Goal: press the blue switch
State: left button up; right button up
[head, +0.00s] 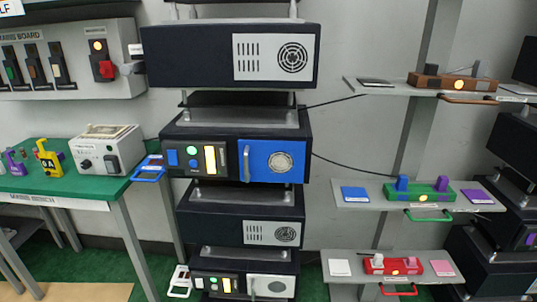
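Several blue parts show in the head view, and I cannot tell for certain which one is the blue switch. A dark unit in the middle stack has a control panel with a small blue square (172,158), a small round blue spot (193,162) below a green light (191,150), and a lit yellow-white strip (210,159). Beside the panel is a blue door (271,161) with a grey vertical handle. On the right middle shelf, an upright blue block (402,184) stands on a green base. Neither of my grippers is in view.
A green-topped bench (70,170) on the left holds a white box (106,147) and a yellow device (48,159). A switch board (65,65) hangs on the wall. A blue handle (149,169) sticks out left of the stack. Shelves (425,90) stand at right.

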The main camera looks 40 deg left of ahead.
aim_at(172, 154)
jog(key=u, duration=1.85)
